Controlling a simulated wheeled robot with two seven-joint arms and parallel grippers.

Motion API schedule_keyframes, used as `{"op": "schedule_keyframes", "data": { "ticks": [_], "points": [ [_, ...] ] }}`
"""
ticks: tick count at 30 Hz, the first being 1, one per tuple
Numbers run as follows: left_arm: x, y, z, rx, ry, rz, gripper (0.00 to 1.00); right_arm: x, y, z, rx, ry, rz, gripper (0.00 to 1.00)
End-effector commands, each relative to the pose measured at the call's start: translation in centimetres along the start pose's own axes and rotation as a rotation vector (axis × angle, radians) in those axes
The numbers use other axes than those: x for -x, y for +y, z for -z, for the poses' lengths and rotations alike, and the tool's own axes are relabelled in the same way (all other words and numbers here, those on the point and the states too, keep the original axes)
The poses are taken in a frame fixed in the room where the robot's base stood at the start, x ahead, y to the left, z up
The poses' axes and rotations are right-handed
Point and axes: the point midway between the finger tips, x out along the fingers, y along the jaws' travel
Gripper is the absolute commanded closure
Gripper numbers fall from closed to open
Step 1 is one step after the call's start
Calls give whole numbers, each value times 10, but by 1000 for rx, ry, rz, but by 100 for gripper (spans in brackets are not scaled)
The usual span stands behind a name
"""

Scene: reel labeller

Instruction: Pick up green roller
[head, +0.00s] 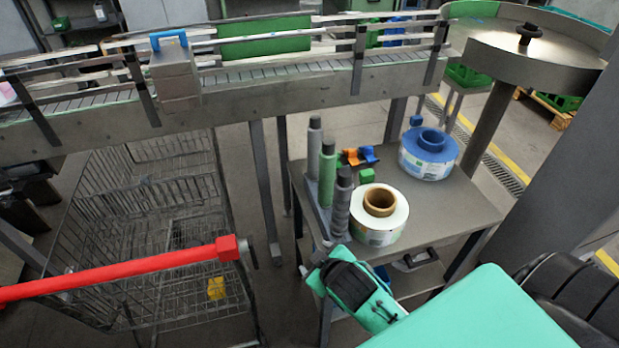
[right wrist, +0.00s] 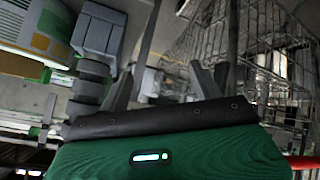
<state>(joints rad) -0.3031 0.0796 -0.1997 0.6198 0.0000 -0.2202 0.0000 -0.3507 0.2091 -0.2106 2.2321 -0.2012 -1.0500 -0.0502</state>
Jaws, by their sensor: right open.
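The green roller (head: 327,175) stands upright on the small metal table, between a dark grey roller behind it (head: 314,145) and another dark grey roller in front (head: 342,200). My right gripper (head: 322,264) is at the table's front left edge, below and in front of the rollers and apart from the green one. In the right wrist view its two fingers (right wrist: 160,88) are spread with nothing held between them. Grey roller-like parts (right wrist: 92,82) show left of the fingers there; I cannot make out the green roller in that view. My left gripper is not in view.
A white label reel (head: 385,232) and a blue reel (head: 436,143) sit on the table (head: 465,205) right of the rollers. Small orange and blue parts (head: 360,155) lie behind. A wire cart with a red handle (head: 120,272) stands left; a conveyor (head: 270,93) runs behind.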

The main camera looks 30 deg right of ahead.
Motion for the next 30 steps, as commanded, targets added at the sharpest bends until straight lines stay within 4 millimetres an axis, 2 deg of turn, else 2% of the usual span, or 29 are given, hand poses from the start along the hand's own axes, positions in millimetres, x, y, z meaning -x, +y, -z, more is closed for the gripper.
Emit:
{"op": "schedule_keyframes", "data": {
  "ticks": [1, 4, 8, 12, 15, 18, 21, 24, 27, 30],
  "points": [
    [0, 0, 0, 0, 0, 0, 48, -3, 9, 22, 38, 72, -32, 35],
    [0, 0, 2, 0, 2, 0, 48, -6, 23, 67, 123, 224, -97, 35],
    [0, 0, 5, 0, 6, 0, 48, -1, 40, 135, 264, 456, -194, 35],
    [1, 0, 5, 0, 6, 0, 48, 23, 50, 217, 479, 759, -318, 35],
    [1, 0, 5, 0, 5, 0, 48, 49, 46, 268, 659, 978, -402, 35],
    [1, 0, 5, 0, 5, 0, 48, 76, 35, 308, 854, 1186, -476, 35],
    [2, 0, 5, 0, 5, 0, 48, 102, 20, 334, 1067, 1378, -536, 35],
    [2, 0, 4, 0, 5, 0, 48, 120, 2, 347, 1294, 1552, -576, 35],
    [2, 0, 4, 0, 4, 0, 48, 130, -14, 349, 1526, 1693, -591, 35],
    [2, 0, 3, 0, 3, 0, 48, 131, -23, 345, 1745, 1799, -582, 35]
  ]
}}
